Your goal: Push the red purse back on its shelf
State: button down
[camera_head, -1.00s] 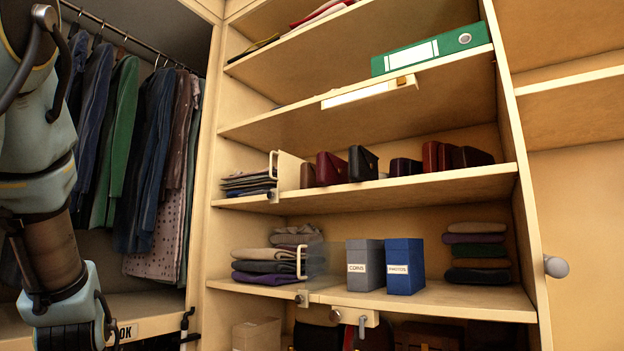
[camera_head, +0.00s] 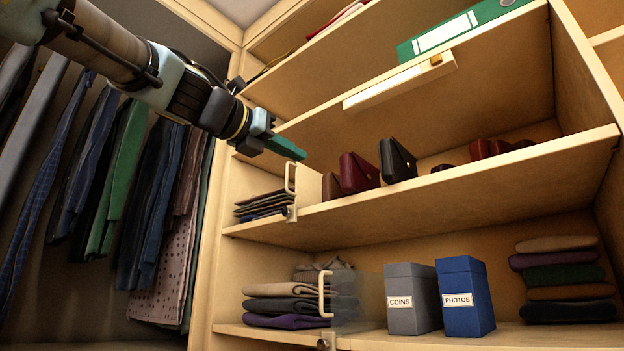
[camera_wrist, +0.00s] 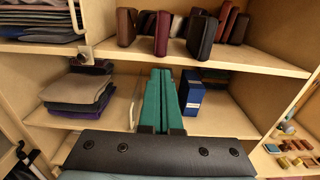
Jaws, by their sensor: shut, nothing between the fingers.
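A deep-red purse (camera_head: 358,172) stands upright on the middle shelf (camera_head: 420,195), close to its front edge. A brown purse (camera_head: 330,188) is on its left and a black purse (camera_head: 397,160) on its right. In the wrist view the red purse (camera_wrist: 162,33) shows at the top, above my fingers. Smaller red-brown purses (camera_head: 490,149) stand further right; which one is the task's purse is not certain. My gripper (camera_head: 290,148) is shut and empty, in front of the shelves, up and left of the deep-red purse and apart from it. Its green fingers (camera_wrist: 160,100) lie together.
A divider with a white handle (camera_head: 290,180) and folded clothes (camera_head: 262,204) stand left of the purses. Grey (camera_head: 412,300) and blue (camera_head: 464,297) boxes stand below. Hanging clothes (camera_head: 120,180) fill the left.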

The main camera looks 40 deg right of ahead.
jog(key=p, duration=0.6)
send_near(352, 195)
jog(key=d+r, duration=0.1)
jog(key=w+d+r, duration=0.1)
jog(key=d, duration=0.1)
jog(key=shift+d+r, duration=0.15)
jog(key=shift+r, duration=0.25)
jog(key=shift+w+d+r, duration=0.1)
jog(key=shift+w+d, duration=0.05)
jog(key=shift+d, duration=0.25)
jog(key=p+x, duration=0.1)
jog(key=x, duration=0.5)
